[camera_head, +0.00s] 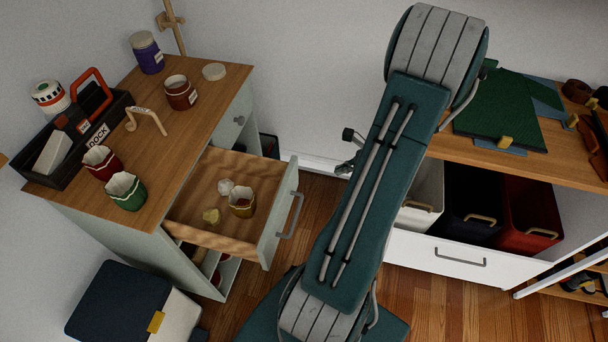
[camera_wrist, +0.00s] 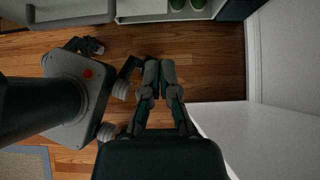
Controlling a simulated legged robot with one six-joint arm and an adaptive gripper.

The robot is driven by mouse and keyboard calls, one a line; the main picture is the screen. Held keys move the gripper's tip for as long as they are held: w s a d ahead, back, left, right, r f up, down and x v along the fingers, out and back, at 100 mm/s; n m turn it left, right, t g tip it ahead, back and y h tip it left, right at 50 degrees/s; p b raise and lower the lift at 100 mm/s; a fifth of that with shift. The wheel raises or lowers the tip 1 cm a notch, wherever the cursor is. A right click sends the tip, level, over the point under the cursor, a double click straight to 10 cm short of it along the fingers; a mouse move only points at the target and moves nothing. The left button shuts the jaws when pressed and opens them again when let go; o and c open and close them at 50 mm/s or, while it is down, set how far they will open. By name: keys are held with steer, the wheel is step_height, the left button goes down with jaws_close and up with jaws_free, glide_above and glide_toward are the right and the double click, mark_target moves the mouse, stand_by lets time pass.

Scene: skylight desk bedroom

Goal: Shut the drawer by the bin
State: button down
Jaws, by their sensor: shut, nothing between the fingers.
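A wooden-bottomed drawer (camera_head: 195,215) with a pale grey-green front (camera_head: 277,215) and a metal handle (camera_head: 291,215) stands pulled out of the cabinet on the left in the head view. It holds a small jar (camera_head: 242,203) and crumpled scraps. A white bin with a dark blue lid (camera_head: 118,300) and yellow tab stands on the floor in front of this cabinet. My gripper (camera_wrist: 160,68) is shut and empty above the wooden floor in the wrist view. In the head view my arm crosses the middle, right of the drawer, and hides most of the gripper area.
The cabinet top (camera_head: 195,120) carries jars, a black tote (camera_head: 75,150) and a small wooden stand. At right, a white pull-out (camera_head: 435,255) holds several open bins under a wooden desk (camera_head: 480,158). Green shoes (camera_wrist: 187,5) sit on a shelf in the wrist view.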

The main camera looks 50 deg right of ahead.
mark_target(297, 178)
steer(key=x, duration=0.3)
steer(key=a+r+x, duration=0.1)
steer(key=x, duration=0.2)
steer(key=w+x, duration=0.1)
steer(key=x, duration=0.3)
steer(key=shift+w+a+r, duration=0.1)
steer(key=shift+a+r, duration=0.1)
steer(key=shift+w, duration=0.7)
steer(key=shift+a, duration=0.1)
steer(key=shift+a, duration=0.1)
steer(key=w+a, duration=0.3)
steer(key=w, duration=0.5)
steer(key=w+a, duration=0.3)
steer(key=w, duration=0.5)
steer(key=w+a, duration=0.4)
steer(key=w, duration=0.4)
steer(key=shift+w, duration=0.15)
steer(key=shift+w+a, duration=0.2)
steer(key=shift+w, duration=0.3)
